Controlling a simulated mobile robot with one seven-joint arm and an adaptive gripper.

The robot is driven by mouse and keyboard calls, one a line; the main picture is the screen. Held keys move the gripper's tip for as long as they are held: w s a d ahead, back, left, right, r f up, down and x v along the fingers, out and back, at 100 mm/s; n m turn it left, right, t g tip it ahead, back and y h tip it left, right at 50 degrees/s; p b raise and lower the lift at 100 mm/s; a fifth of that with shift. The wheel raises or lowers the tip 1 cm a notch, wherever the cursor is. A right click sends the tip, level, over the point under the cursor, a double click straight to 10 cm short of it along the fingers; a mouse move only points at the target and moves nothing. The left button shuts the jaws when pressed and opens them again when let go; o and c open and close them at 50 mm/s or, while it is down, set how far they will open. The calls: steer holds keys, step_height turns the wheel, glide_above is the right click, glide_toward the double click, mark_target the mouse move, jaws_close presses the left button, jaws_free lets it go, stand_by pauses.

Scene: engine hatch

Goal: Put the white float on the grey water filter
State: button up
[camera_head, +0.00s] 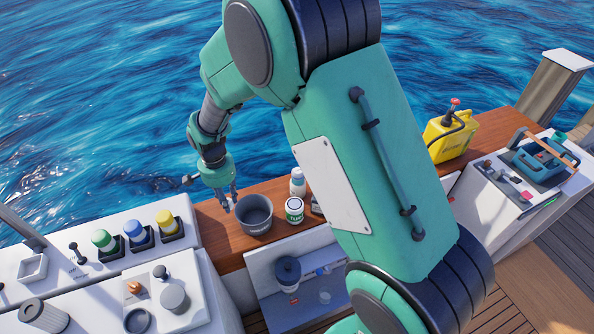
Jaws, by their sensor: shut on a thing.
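My gripper (229,203) hangs with its fingers down, just left of the rim of a dark grey bucket (255,226) on the wooden ledge. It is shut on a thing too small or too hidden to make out. I cannot pick out the white float with certainty. A dark grey lidded canister (288,271), which looks like the grey water filter, stands in the white recess below the ledge, right of and below my gripper. A pale ribbed cylinder (42,316) lies at the lower left.
A white bottle (298,184) and a green-and-white can (294,210) stand beside the bucket. Green, blue and yellow capped items (137,233) sit on the left white counter. A yellow jerrycan (450,136) and a blue toolbox (541,160) are at right. My arm covers the middle.

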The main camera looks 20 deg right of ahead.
steer(key=d+m+p, duration=0.1)
steer(key=d+m, duration=0.6)
steer(key=d, duration=2.1)
steer(key=f, duration=0.5)
steer(key=shift+s+d, duration=0.3)
steer(key=shift+s, duration=0.1)
steer(key=shift+w, duration=0.1)
glide_above(298, 171)
steer(key=shift+w+f, duration=0.2)
steer(key=shift+f, duration=0.5)
steer(key=shift+f, duration=1.75)
steer(key=shift+f, duration=0.15)
